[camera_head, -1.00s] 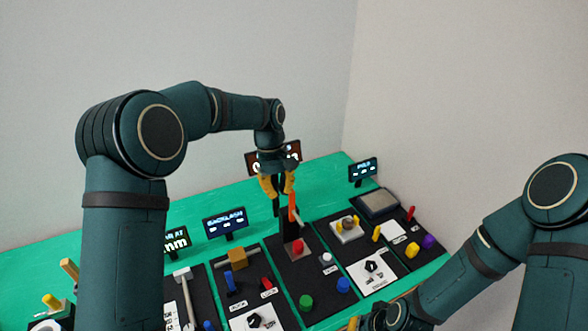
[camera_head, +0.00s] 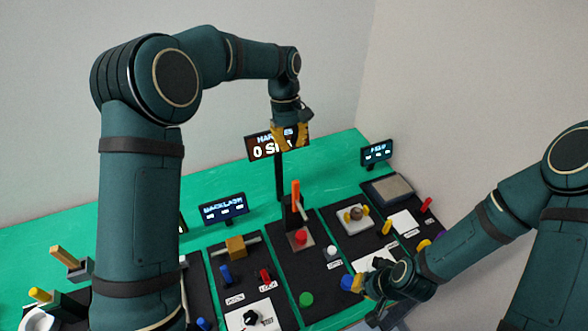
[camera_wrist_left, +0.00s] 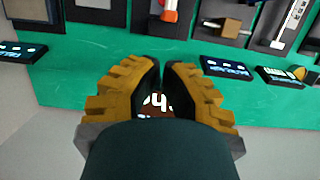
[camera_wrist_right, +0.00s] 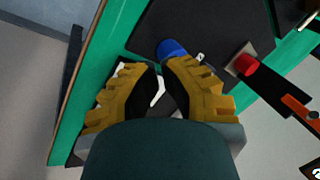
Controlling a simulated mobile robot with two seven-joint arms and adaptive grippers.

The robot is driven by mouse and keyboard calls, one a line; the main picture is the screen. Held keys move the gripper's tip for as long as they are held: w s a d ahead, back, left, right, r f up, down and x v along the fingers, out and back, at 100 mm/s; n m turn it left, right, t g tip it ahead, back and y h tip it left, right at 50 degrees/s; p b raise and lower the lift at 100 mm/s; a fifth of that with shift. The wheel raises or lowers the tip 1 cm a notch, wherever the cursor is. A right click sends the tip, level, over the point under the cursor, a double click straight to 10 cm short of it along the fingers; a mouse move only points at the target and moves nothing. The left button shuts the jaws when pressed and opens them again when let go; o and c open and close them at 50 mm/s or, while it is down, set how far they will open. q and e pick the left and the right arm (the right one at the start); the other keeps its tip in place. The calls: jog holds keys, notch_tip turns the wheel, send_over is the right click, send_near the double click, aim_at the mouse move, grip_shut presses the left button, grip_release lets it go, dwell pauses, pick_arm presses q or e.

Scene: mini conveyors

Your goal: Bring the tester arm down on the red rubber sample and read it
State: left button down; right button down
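The red rubber sample (camera_head: 301,238) sits on the brown base plate of the hardness tester, and also shows in the right wrist view (camera_wrist_right: 245,63). The orange tester arm (camera_head: 296,189) stands upright behind and above the sample, apart from it. The tester display (camera_head: 278,144) reads 0, partly covered by my left gripper. My left gripper (camera_head: 291,148) hangs in front of the display, above the tester arm, fingers slightly apart and empty. My right gripper (camera_wrist_right: 160,68) is open at the front near the blue sample (camera_wrist_right: 172,48), with nothing visibly held.
A green sample (camera_head: 306,299) and a pale sample (camera_head: 332,251) stand on the tester's dark mat. The backlash station with its display (camera_head: 223,208) is to the left. Another station with a grey pad (camera_head: 388,190) is to the right.

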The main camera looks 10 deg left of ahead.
pick_arm(q)
send_near(301, 206)
jog(key=w+f, duration=0.1)
jog(key=w+a+f, duration=0.1)
jog(key=w+f, duration=0.1)
jog(key=f, duration=0.1)
jog(key=shift+w+a, duration=0.25)
jog(key=shift+a, duration=0.05)
pick_arm(e)
jog(key=shift+w, duration=0.1)
pick_arm(q)
jog(key=shift+s+d, duration=0.1)
pick_arm(e)
jog(key=shift+s+d+f, duration=0.15)
jog(key=shift+s+f, duration=0.05)
jog(key=shift+f, duration=0.05)
pick_arm(q)
jog(key=shift+s+d+r+t+y+b, duration=0.1)
jog(key=shift+s+d+t+y+b, duration=0.1)
jog(key=shift+s+t+y+b, duration=0.15)
pick_arm(e)
jog(key=shift+s+d, duration=0.2)
jog(key=shift+s, duration=0.15)
pick_arm(q)
jog(key=shift+w, duration=0.1)
pick_arm(e)
jog(key=shift+f, duration=0.25)
jog(key=shift+s+d+f, duration=0.1)
